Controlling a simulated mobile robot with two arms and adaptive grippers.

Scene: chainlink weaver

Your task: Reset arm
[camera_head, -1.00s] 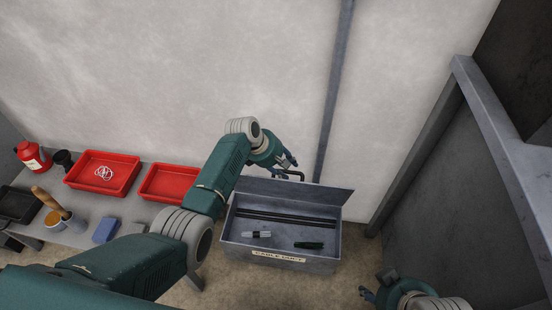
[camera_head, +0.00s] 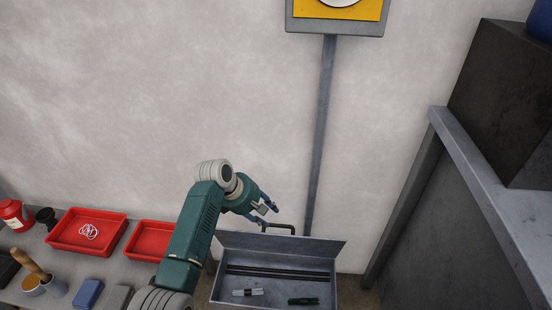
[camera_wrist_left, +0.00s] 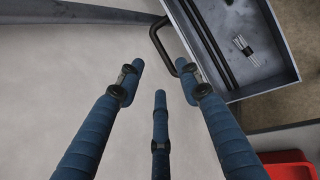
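My left gripper (camera_head: 266,213) is just above and left of the dark handle (camera_head: 282,227) on the raised lid (camera_head: 285,246) of a grey metal box (camera_head: 216,289). In the left wrist view its blue fingers (camera_wrist_left: 160,68) are spread, with bare wall between them. The handle (camera_wrist_left: 157,38) shows just beyond the fingertips; I cannot tell if they touch it. The box is open and holds dark rods (camera_head: 280,273), a pale bundle (camera_head: 248,292) and a dark green item (camera_head: 303,300). My right gripper is out of view.
A grey post (camera_head: 318,140) runs up the wall. A metal frame (camera_head: 480,180) stands at right.

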